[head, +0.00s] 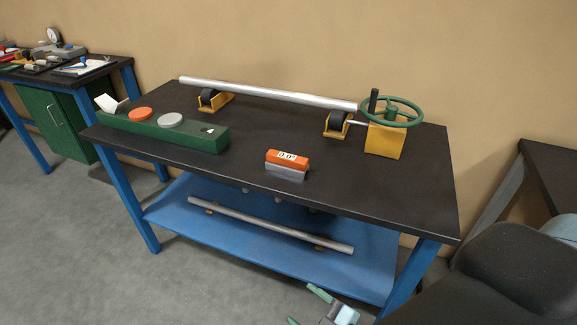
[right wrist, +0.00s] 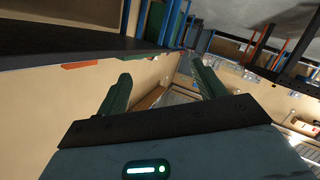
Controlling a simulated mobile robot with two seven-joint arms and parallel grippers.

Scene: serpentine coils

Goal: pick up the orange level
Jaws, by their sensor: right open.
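The orange level (head: 287,157) is a small orange block with a display, sitting on a grey metal base near the front edge of the dark workbench top (head: 330,185). My right gripper (head: 306,307) is low at the bottom of the head view, in front of the bench and below its top, well apart from the level. Its two green fingers are spread with nothing between them, as the right wrist view (right wrist: 160,80) also shows. A small orange patch (right wrist: 80,65) shows at a dark edge there; I cannot tell if it is the level. My left gripper is not in view.
A green box (head: 170,133) with round discs lies left on the bench. A long metal bar (head: 270,94) rests on roller stands at the back. A yellow block with a green handwheel (head: 385,140) stands right. A blue shelf (head: 270,240) holds another bar.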

